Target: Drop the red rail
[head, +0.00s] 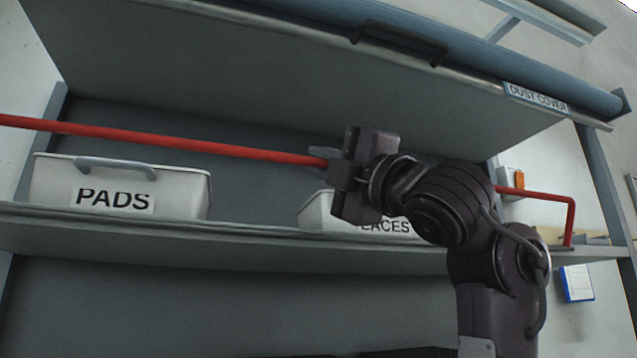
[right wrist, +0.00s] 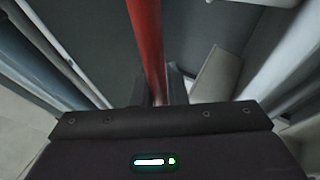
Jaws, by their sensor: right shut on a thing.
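The red rail (head: 190,146) runs across the front of the shelf in the head view, above the bins. At its right end it bends down to the shelf edge. My right gripper (head: 335,165) is at the rail in front of the right-hand bin, shut on it. In the right wrist view the rail (right wrist: 148,45) runs straight into the jaws, between the fingers (right wrist: 160,92). My arm hides the stretch of rail to the right of the gripper. My left gripper is in neither view.
A white bin marked PADS (head: 185,190) and another white bin (head: 315,212), its label partly hidden by my arm, stand on the shelf (head: 250,236). An orange-and-white box (head: 511,180) is at the right.

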